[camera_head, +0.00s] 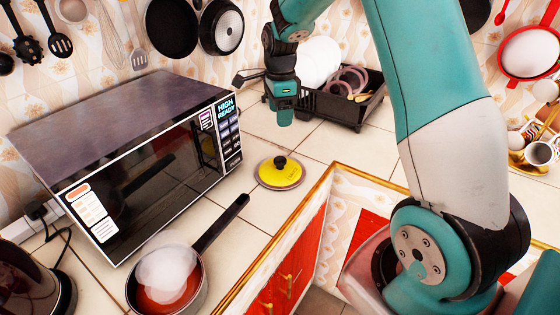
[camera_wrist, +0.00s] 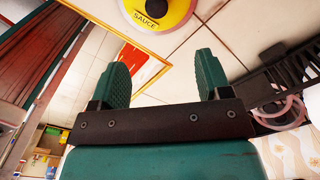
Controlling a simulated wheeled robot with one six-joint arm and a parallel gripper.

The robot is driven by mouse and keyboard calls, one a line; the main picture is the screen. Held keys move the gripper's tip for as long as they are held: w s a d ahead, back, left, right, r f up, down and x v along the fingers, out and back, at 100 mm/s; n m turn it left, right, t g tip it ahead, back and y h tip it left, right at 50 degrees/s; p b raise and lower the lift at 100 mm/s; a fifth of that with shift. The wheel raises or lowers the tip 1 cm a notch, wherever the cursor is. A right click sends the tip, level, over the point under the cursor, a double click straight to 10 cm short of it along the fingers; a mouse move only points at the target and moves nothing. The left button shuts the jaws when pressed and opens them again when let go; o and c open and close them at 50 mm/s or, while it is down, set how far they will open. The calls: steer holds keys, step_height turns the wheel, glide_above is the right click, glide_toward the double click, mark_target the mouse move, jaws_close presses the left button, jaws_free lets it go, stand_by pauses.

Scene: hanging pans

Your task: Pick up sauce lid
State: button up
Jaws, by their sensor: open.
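The sauce lid (camera_head: 279,173) is a yellow disc with a black knob. It lies on the tiled counter to the right of the microwave, near the counter's inner edge. In the wrist view the lid (camera_wrist: 158,12) shows at the top, partly cut off, with the word SAUCE on it. My gripper (camera_head: 284,115) is above the counter, higher than the lid and apart from it. In the wrist view my gripper (camera_wrist: 163,75) has its two green fingers wide apart with nothing between them.
A microwave (camera_head: 140,160) stands at the left. A saucepan (camera_head: 170,283) with red contents and steam stands in front of it, its handle pointing toward the lid. A black dish rack (camera_head: 340,106) stands behind my gripper. Pans (camera_head: 222,27) hang on the wall. Bare tiles surround the lid.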

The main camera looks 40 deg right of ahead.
steer(key=p, duration=0.2)
glide_above(280, 159)
step_height(280, 159, down, 11)
steer(key=shift+d+r, duration=0.1)
steer(key=shift+r, duration=0.05)
steer(key=shift+s+f+p, duration=0.1)
steer(key=shift+f+p, duration=1.25)
steer(key=shift+f, duration=1.35)
steer(key=c, duration=1.2)
steer(key=shift+r, duration=0.1)
